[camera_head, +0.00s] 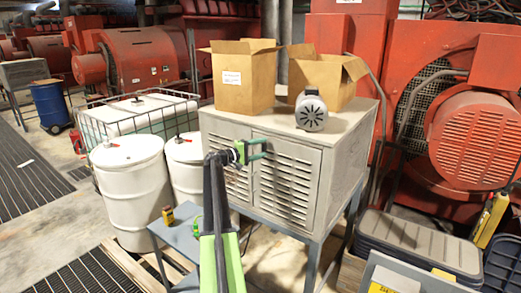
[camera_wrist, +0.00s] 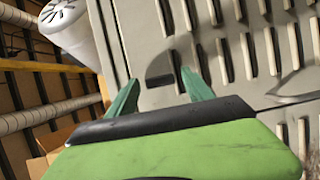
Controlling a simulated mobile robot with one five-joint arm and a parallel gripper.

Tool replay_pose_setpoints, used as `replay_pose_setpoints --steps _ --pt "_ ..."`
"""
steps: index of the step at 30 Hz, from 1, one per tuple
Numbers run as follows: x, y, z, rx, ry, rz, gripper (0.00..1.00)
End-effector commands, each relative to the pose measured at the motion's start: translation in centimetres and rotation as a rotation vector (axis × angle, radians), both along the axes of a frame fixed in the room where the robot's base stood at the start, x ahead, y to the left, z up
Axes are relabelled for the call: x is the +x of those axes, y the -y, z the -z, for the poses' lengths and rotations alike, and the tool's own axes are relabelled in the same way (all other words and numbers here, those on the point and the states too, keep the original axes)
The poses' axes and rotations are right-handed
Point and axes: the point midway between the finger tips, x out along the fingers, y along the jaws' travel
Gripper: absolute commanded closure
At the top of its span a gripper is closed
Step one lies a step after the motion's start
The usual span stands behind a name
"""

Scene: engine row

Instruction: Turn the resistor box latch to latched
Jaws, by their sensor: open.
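The resistor box (camera_head: 285,175) is a grey cabinet with two louvred doors, standing on a metal frame. My gripper (camera_head: 262,148) reaches up to the upper part of its front, near where the doors meet. In the wrist view the green fingers (camera_wrist: 158,80) are apart, pointing at the grey louvred front. A small dark bar (camera_wrist: 160,81), apparently the latch, shows between the fingertips and lies across the direction of the slats. I cannot tell whether either finger touches it. In the head view the latch is not distinguishable behind my gripper.
Two open cardboard boxes (camera_head: 243,78) and a small grey motor (camera_head: 311,110) stand on the cabinet top. White drums (camera_head: 130,190) stand to the left. A low blue-grey table (camera_head: 180,238) is in front. Grey lidded bins (camera_head: 420,240) lie at the right.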

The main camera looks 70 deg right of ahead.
Motion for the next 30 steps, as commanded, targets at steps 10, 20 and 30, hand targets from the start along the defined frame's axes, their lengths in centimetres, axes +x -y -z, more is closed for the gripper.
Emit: replay_pose_setpoints --steps 10,20,30 --pt "5.0 -6.6 0.0 0.0 0.0 -0.004 0.4" --pt "9.6 -12.6 -0.1 0.0 0.0 -0.002 0.4" --pt "10.5 -13.6 -0.1 0.0 0.0 -0.001 0.4"
